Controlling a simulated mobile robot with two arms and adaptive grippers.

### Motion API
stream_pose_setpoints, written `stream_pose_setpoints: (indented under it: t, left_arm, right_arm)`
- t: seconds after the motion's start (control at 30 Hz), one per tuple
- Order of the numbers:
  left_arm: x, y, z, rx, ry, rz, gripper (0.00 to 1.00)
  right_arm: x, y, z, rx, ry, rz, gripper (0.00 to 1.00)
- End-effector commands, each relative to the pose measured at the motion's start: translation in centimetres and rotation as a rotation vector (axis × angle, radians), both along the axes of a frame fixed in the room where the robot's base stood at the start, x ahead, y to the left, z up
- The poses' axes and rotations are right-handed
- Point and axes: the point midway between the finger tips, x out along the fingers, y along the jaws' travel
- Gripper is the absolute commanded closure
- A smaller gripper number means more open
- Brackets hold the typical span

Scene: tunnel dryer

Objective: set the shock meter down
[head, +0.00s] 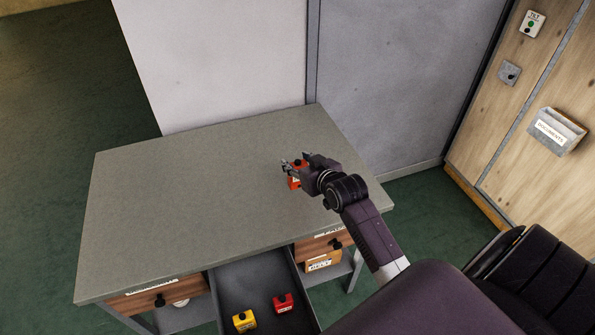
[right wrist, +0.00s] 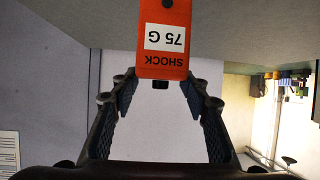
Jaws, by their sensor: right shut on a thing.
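The shock meter (head: 294,182) is a small orange block over the right part of the grey tabletop. My left gripper is not in view.
The worktable (head: 170,200) has a wide bare top. Its open middle drawer (head: 250,290) holds a yellow block (head: 244,321) and a red block (head: 283,303). A documents holder (head: 556,132) hangs on the wooden wall at right. Grey panels stand behind the table.

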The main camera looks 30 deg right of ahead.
Motion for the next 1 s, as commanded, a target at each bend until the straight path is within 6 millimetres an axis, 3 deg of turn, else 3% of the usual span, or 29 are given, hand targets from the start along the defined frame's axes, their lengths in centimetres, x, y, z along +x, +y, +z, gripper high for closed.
stream_pose_setpoints:
  t: [0.3, 0.67, 0.7, 0.83, 1.0]
  left_arm:
    - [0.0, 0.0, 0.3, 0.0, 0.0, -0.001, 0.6]
    - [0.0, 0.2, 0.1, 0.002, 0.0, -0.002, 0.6]
    - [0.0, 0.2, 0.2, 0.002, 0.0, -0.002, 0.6]
    - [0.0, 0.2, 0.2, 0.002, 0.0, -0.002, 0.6]
    - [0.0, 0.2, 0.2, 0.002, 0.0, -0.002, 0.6]
  right_arm:
    - [-0.1, 0.0, -4.1, 0.001, 0.001, 0.0, 0.97]
    - [0.0, 0.0, -4.5, 0.001, 0.0, 0.0, 0.97]
    - [-0.1, 0.0, -4.5, 0.001, 0.001, 0.0, 0.55]
    - [-0.1, 0.0, -4.5, 0.001, 0.001, 0.0, 0.41]
    - [-0.1, 0.0, -4.5, 0.001, 0.001, 0.0, 0.4]
